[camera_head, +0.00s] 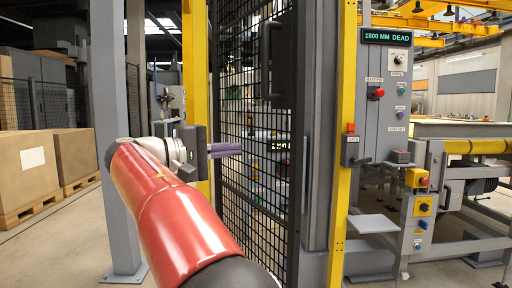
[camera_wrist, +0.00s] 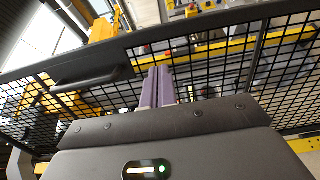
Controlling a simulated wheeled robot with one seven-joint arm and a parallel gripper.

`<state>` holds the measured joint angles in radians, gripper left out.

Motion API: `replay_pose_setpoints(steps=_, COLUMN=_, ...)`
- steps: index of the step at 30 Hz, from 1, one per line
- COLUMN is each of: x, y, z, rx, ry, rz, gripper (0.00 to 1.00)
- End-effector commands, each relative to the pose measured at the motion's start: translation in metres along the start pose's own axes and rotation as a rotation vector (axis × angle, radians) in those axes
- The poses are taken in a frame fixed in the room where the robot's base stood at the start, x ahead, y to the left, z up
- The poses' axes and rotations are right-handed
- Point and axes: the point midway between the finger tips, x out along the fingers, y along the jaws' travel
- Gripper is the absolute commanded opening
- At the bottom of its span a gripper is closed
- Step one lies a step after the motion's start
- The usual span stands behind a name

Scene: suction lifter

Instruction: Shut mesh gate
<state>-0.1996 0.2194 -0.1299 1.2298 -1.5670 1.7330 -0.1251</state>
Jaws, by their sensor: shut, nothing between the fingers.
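The black mesh gate (camera_head: 250,185) stands upright between two yellow posts. Its dark right edge looks nearer to me than its left side. A dark pull handle (camera_head: 266,60) sits high near that right edge. My gripper (camera_head: 239,148) is shut and empty, its purple fingers pointing right in front of the mesh, below and left of the handle. In the wrist view the fingers (camera_wrist: 158,80) lie together against a background of mesh and frame bar (camera_wrist: 200,38), with the handle (camera_wrist: 92,79) to their left. I cannot tell whether the fingers touch the gate, or how wide any gap at its edge is.
A grey post (camera_head: 107,130) stands close left of my arm. The right yellow post (camera_head: 343,140) carries a small switch box (camera_head: 351,150). A grey control panel (camera_head: 388,110) and a conveyor frame (camera_head: 470,190) stand right. Cardboard boxes (camera_head: 28,175) on pallets stand left.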

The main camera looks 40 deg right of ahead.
Motion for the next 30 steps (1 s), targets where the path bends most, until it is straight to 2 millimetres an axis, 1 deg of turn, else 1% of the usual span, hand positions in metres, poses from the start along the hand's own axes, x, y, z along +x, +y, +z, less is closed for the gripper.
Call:
replay_pose_setpoints(steps=5, x=0.032, y=-0.001, z=0.002, rx=0.000, ry=-0.005, rz=-0.003, gripper=0.00)
replay_pose_setpoints(steps=12, x=0.085, y=-0.001, z=0.002, rx=-0.001, ry=-0.004, rz=-0.003, gripper=0.00)
replay_pose_setpoints(steps=15, x=0.103, y=-0.001, z=0.002, rx=-0.001, ry=-0.003, rz=-0.004, gripper=0.00)
replay_pose_setpoints(steps=18, x=0.117, y=-0.001, z=0.001, rx=-0.001, ry=-0.001, rz=-0.004, gripper=0.00)
replay_pose_setpoints(steps=24, x=0.132, y=-0.001, z=0.001, rx=-0.001, ry=0.002, rz=-0.004, gripper=0.00)
replay_pose_setpoints(steps=30, x=0.133, y=-0.001, z=0.000, rx=-0.001, ry=0.002, rz=-0.004, gripper=0.00)
